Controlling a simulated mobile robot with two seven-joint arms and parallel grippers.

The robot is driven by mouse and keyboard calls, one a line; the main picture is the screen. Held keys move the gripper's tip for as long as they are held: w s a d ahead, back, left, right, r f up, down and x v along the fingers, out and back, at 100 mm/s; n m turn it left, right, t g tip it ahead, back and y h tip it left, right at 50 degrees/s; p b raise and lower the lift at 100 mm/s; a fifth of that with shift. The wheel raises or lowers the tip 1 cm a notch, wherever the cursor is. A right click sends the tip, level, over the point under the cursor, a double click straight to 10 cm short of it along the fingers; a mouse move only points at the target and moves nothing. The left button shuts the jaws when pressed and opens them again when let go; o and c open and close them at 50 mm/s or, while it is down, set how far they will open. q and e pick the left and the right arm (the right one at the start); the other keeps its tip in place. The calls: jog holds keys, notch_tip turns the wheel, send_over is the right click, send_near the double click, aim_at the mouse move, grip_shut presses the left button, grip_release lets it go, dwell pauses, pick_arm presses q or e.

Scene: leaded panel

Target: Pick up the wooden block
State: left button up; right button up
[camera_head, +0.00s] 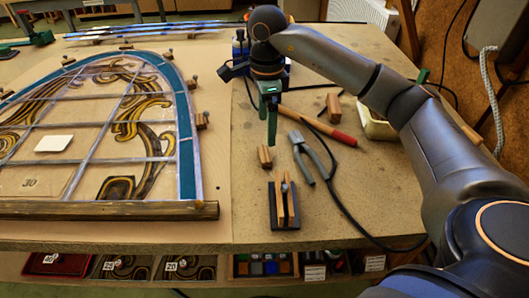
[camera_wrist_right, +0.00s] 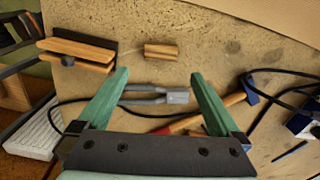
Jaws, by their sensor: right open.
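A small wooden block (camera_head: 264,157) lies on the tan bench, left of the pliers (camera_head: 312,157) and behind a dark stand with two upright wooden strips (camera_head: 285,205). The block also shows in the right wrist view (camera_wrist_right: 162,51), beyond the fingertips. Another wooden block (camera_head: 333,107) stands farther back, near the red-handled hammer (camera_head: 335,132). My right gripper (camera_head: 271,142) points down above the bench, just behind the small block. Its green fingers are wide apart in the right wrist view (camera_wrist_right: 159,76), with nothing between them; the pliers show below. My left gripper is not visible.
The leaded panel (camera_head: 186,150) fills the left of the bench, with wooden blocks around its edge and a wooden bar (camera_head: 110,210) along its front. A black cable (camera_head: 345,205) runs past the pliers. A pale tub (camera_head: 378,127) stands at the right.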

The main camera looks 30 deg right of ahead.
aim_at(266, 153)
notch_tip(266, 153, down, 9)
jog(key=shift+p, duration=0.5)
jog(key=shift+c, duration=0.4)
jog(key=c, duration=1.2)
